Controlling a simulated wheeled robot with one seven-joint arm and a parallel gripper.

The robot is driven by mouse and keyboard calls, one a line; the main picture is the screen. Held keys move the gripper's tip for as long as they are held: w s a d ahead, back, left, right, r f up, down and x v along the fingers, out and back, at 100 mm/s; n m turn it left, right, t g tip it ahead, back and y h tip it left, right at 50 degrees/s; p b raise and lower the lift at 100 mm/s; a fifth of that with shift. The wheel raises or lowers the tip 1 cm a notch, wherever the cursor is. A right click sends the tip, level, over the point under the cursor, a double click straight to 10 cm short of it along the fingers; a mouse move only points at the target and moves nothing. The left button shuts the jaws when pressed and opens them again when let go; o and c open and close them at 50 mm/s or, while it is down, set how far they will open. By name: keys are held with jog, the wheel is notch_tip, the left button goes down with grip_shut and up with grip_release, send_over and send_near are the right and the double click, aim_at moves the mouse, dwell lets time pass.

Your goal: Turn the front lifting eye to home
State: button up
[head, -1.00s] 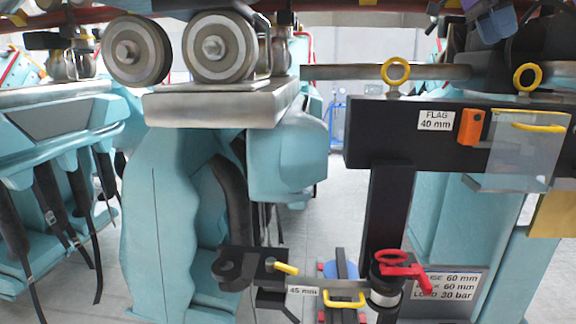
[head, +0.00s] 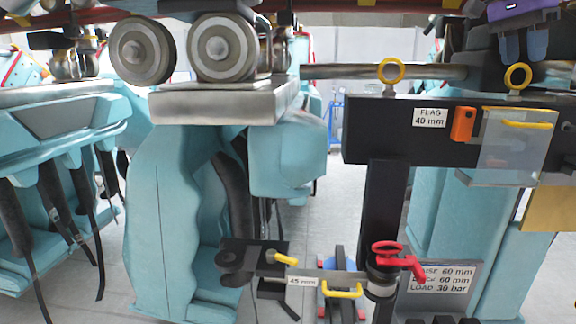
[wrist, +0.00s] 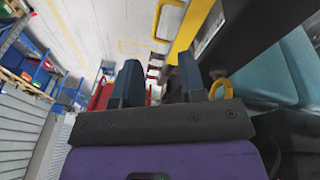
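Two yellow lifting eyes stand on the black beam in the head view: a left one (head: 391,71) and a right one (head: 518,77). I cannot tell by label which is the front one. Both rings show nearly face-on to the head camera. My gripper (head: 523,52), with a purple body, is at the top right, its fingers pointing down above or behind the right eye. In the wrist view my gripper (wrist: 160,75) has its fingers apart with nothing held between them. A yellow ring (wrist: 221,89) shows just right of the right finger, apart from the space between the fingers.
The black beam (head: 400,145) carries an orange block (head: 463,124) and a clear flap with a yellow handle (head: 527,125). A grey bar (head: 340,72) runs behind the eyes. Below are a red handle (head: 398,255) and a black clamp (head: 262,256). Teal seats stand left.

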jog(key=s+a+f+n+t, duration=0.2)
jog(key=s+a+f+n, duration=0.2)
jog(key=s+f, duration=0.3)
jog(key=s+a+f+n+t+y, duration=0.1)
jog(key=s+a+f+n+t, duration=0.1)
jog(key=s+a+f+n, duration=0.2)
jog(key=s+a+f+n+t+y, duration=0.1)
jog(key=s+a+f+n, duration=0.3)
jog(key=s+f, duration=0.7)
jog(key=s+n+t, duration=0.1)
jog(key=n, duration=0.1)
jog(key=shift+s+n, duration=0.2)
jog(key=shift+n, duration=0.1)
jog(key=shift+r, duration=0.1)
